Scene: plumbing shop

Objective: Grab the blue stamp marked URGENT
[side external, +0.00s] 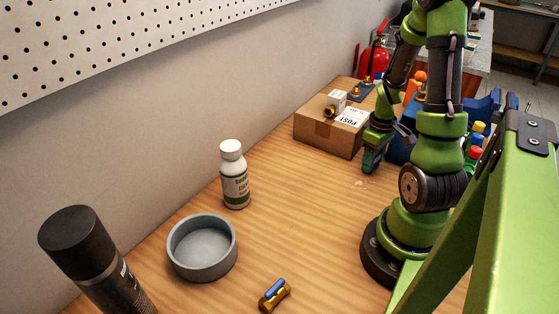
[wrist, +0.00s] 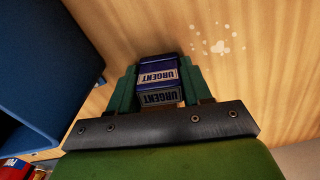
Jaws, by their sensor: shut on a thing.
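The blue stamp (wrist: 158,68) sits between the two green fingers of my gripper (wrist: 157,90) in the wrist view. It has a white label reading URGENT, and the word shows again on the face below it. The fingers are shut on its sides. In the side view my gripper (side external: 370,160) is low over the wooden table, just right of a cardboard box. The stamp cannot be made out in that view. Whether it touches the table is not clear.
The cardboard box (side external: 328,136) carries small fittings. A blue bin (side external: 400,148) stands behind my arm; a blue surface (wrist: 40,75) fills the wrist view's left. The table's middle is clear.

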